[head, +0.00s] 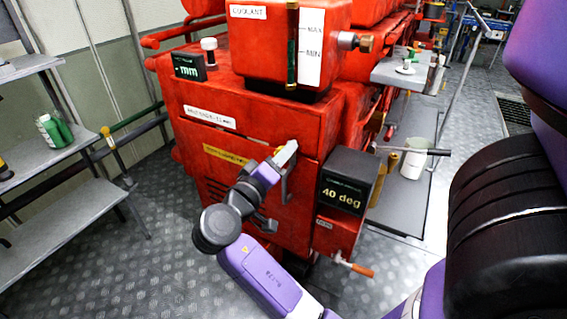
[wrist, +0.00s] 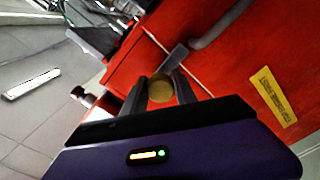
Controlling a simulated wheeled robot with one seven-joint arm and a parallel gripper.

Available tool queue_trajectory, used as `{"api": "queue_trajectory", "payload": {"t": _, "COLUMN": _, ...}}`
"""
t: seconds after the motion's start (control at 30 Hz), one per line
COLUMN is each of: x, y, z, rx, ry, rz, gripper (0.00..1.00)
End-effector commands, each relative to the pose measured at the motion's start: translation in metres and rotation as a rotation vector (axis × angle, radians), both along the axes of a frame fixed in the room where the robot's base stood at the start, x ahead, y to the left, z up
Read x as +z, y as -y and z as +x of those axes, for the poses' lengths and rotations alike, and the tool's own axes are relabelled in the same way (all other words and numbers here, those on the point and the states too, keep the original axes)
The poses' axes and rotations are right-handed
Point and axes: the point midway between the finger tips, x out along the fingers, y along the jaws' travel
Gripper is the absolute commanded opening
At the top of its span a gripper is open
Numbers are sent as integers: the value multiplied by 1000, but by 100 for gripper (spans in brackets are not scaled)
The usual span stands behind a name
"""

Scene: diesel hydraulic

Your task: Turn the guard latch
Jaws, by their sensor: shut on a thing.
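A grey bent handle (wrist: 222,24) is fixed to the red panel close by. A black box reading "40 deg" (head: 345,184) stands right of my gripper, with an orange-handled crank (head: 358,269) below.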

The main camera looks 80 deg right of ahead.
Motion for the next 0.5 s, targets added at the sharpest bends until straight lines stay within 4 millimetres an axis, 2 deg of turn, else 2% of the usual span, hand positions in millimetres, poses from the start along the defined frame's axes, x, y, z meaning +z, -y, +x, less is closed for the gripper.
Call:
{"api": "queue_trajectory", "payload": {"t": 0.03, "x": -4, "y": -1, "z": 0, "rx": -1, "ry": 18, "rz": -1, "gripper": 0}}
{"api": "queue_trajectory", "payload": {"t": 0.5, "x": -2, "y": -1, "z": 0, "rx": -2, "ry": 83, "rz": -15, "gripper": 0}}
